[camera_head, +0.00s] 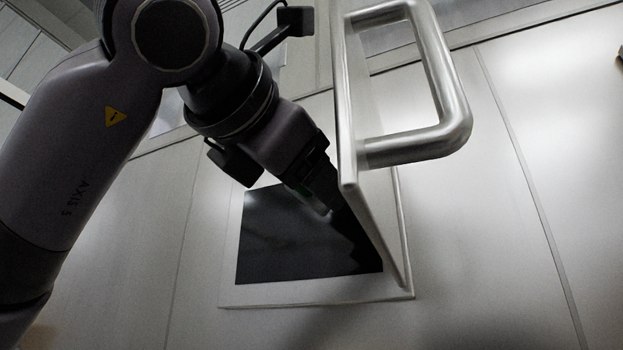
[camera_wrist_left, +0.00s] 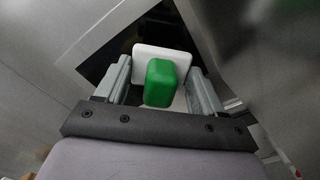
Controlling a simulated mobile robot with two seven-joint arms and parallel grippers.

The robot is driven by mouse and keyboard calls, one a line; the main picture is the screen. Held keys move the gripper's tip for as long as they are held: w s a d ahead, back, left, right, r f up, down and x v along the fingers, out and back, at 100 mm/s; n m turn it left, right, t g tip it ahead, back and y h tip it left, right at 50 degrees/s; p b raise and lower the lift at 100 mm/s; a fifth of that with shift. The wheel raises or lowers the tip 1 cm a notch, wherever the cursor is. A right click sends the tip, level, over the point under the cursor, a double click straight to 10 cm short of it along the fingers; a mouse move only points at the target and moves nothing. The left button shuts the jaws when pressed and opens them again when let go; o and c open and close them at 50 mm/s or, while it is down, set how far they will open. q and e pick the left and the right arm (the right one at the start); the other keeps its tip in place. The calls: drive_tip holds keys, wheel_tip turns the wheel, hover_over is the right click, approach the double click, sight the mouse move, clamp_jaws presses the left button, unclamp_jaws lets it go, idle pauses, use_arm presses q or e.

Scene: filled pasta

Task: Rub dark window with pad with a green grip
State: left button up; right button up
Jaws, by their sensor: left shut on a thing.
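The dark window (camera_head: 300,245) is a black pane in a pale frame on the light wall panel. My left gripper (camera_head: 322,195) is in front of the window's upper right part. In the left wrist view my left gripper (camera_wrist_left: 161,88) is shut on the green grip (camera_wrist_left: 161,82) of a white pad (camera_wrist_left: 150,54). The dark window (camera_wrist_left: 108,55) shows behind the pad there. The pad is mostly hidden in the head view, and I cannot tell whether it touches the window. My right gripper is not in view.
An open metal door (camera_head: 349,120) with a thick bar handle (camera_head: 450,100) stands out from the wall, close to the right of my left gripper. The wall panels (camera_head: 510,230) right of the door are clear.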

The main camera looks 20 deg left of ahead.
use_arm(q)
drive_tip(key=s, duration=0.3)
drive_tip(key=shift+a+b, duration=0.15)
drive_tip(key=shift+b, duration=0.2)
drive_tip(key=shift+w, duration=0.1)
idle(0.4)
